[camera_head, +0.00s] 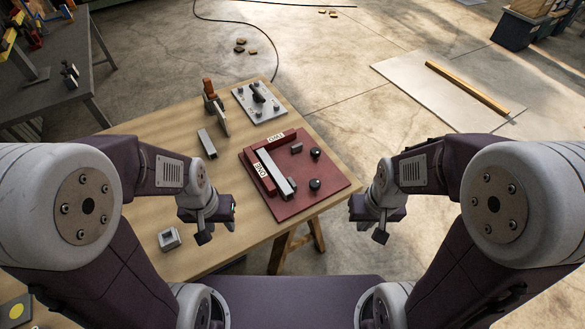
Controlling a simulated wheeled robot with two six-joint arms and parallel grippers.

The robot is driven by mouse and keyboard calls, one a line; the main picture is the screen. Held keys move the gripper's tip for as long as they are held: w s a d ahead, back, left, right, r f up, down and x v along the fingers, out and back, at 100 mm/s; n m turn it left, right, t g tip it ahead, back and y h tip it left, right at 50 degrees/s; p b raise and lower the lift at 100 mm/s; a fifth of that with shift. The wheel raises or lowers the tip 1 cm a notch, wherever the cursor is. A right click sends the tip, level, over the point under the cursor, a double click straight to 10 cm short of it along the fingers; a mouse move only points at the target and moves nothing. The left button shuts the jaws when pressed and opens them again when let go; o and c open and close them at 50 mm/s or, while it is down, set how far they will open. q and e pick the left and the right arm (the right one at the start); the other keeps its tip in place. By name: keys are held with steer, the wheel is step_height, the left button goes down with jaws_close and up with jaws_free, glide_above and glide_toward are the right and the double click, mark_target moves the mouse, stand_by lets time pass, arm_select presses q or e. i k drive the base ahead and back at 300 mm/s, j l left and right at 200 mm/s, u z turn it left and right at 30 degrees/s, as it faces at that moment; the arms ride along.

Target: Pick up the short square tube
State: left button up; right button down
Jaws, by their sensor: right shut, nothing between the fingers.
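A short, pale grey square tube (170,239) with an open hollow lies on the wooden bench near its front left. A longer grey bar (207,143) lies further back, and another grey bar (276,172) sits in the red fixture. My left gripper (218,232) is to the right of the short tube, apart from it. Its fingertips look spread, with nothing visible between them. My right gripper (380,236) is shut and empty, off the bench's right side.
The red fixture (325,187) has labelled blocks and black knobs. Behind it are a grey plate (259,103) with a clamp and a brown-handled tool (215,107). Bare bench (140,205) surrounds the short tube. A grey table (45,87) stands at the far left.

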mark_target(210, 147)
steer(key=j+u, duration=0.75)
steer(key=i+j+u, duration=0.15)
steer(key=j+u, duration=0.2)
steer(key=j, duration=0.1)
